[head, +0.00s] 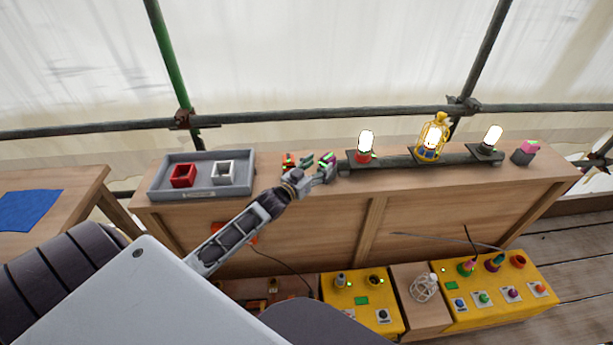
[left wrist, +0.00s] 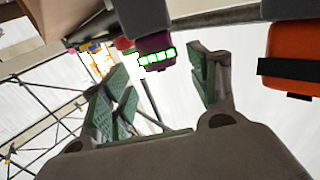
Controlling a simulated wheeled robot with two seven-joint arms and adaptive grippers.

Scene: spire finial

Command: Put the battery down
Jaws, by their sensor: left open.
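My left gripper (head: 322,170) is over the left-middle of the long wooden bench, its fingers apart. In the left wrist view the green-padded fingers (left wrist: 165,90) are spread with nothing clamped between them. A dark purple block with a row of lit green bars (left wrist: 156,52), which looks like the battery, shows just beyond the fingertips. It appears clear of the pads; I cannot tell exactly what it rests on. In the head view, small red and green-lit items (head: 289,161) sit by the gripper and are partly hidden by it. My right gripper is not in view.
A grey tray (head: 160,189) holds a red box (head: 183,176) and a white box (head: 223,173). A dark rail with lit lamps (head: 366,145) and a yellow lantern (head: 433,137) stands to the right. An orange and black object (left wrist: 292,62) is close by the gripper's side in the wrist view.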

